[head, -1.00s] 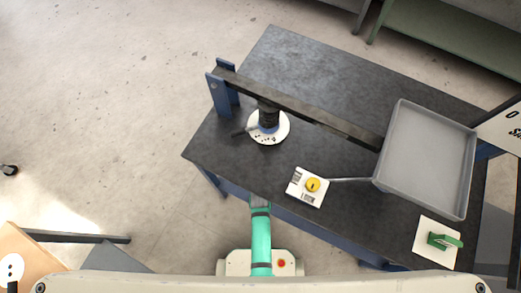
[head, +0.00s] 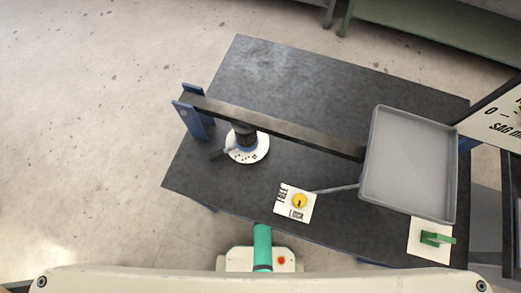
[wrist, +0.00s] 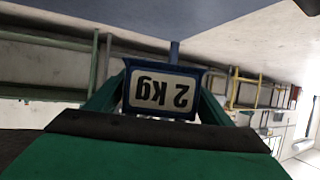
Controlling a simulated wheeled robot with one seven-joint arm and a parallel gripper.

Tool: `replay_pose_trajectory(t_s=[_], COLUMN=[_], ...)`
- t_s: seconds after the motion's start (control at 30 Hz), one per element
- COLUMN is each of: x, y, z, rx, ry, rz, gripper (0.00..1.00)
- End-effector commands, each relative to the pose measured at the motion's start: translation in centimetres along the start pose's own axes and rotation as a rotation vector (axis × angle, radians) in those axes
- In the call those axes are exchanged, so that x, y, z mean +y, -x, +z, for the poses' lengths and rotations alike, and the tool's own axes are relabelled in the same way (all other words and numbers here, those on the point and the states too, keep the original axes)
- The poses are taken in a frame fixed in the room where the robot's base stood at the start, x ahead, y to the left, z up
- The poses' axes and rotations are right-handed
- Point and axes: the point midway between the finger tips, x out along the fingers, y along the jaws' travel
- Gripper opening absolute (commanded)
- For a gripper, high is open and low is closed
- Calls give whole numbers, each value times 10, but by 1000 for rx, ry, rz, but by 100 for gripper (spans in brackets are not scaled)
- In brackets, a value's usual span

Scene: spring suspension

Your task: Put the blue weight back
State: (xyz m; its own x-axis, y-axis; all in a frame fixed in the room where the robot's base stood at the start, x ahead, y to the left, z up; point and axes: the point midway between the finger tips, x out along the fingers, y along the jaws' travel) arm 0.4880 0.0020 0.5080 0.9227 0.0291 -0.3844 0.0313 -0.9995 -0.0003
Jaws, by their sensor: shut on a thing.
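The blue weight (wrist: 168,67) fills the middle of the wrist view, with a white "2 kg" label that reads upside down. My gripper (wrist: 160,88) is shut on it, with green fingers at its left and right sides. Neither the weight nor the gripper tips show in the head view, where only a teal part of my arm appears at the bottom. The weight seems clear of any surface in the wrist view, though its far side is hidden.
A dark table (head: 290,80) carries a long beam (head: 280,125), a white dial disc (head: 260,152) at the beam's left, and a seemingly empty grey tray (head: 410,165) at right. A yellow knob (head: 299,201) and a green handle (head: 437,238) sit near the front edge.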

Motion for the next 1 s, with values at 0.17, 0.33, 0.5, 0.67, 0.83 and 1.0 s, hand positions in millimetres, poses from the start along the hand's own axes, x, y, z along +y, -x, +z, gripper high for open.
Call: replay_pose_trajectory(t_s=[0.17,0.33,0.5,0.67,0.83,1.0], x=[-1,-2,-2,-2,-2,-2], y=[17,37,52,60,60,55], z=[52,93,118,130,136,145], rx=[7,8,11,13,13,13], ry=[7,12,15,17,17,17], rz=[-18,-31,-41,-44,-44,-44], gripper=[12,12,12,12,12,12])
